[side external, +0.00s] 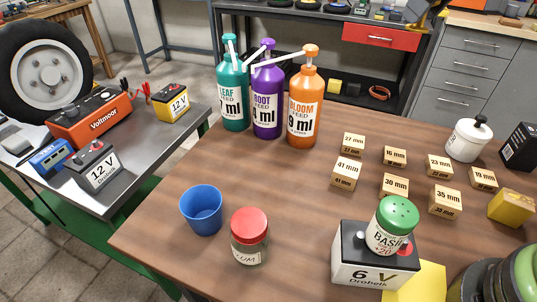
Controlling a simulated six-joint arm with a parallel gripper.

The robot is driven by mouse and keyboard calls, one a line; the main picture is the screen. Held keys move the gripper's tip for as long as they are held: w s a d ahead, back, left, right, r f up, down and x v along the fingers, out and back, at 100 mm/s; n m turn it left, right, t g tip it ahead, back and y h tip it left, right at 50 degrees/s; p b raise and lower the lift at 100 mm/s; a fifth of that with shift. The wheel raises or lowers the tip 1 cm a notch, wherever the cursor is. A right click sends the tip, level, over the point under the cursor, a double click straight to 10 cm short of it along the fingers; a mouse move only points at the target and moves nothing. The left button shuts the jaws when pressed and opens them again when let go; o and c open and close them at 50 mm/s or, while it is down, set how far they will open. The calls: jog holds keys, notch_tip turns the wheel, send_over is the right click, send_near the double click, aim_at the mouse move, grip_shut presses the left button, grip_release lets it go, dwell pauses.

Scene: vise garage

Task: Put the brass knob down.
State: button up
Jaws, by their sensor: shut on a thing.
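I do not see the brass knob in the side external view. My gripper does not show either, so what it holds and where it is are hidden from this view.
The brown table (150,225) holds feed bottles (302,105), a blue cup (202,210), a red-lidded jar (249,237), a 6 V battery (374,262) under a green-topped shaker (390,235), small wooden blocks (445,203) and a white canister (468,143). The table's middle is clear.

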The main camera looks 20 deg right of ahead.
jog(key=shift+r, duration=0.6)
jog(key=shift+a+r, duration=0.25)
jog(key=shift+r, duration=0.05)
jog(key=s+a+n+g+y, duration=0.2)
jog(key=s+a+n, duration=0.35)
jog(key=a, duration=1.25)
jog(key=s+a+n+g+y, duration=0.2)
jog(key=a+n, duration=0.7)
jog(key=a, duration=0.8)
notch_tip(320, 180, down, 24)
jog(key=shift+w+r, duration=0.15)
jog(key=shift+r, duration=0.05)
jog(key=shift+f, duration=2.3)
jog(key=shift+f, duration=0.15)
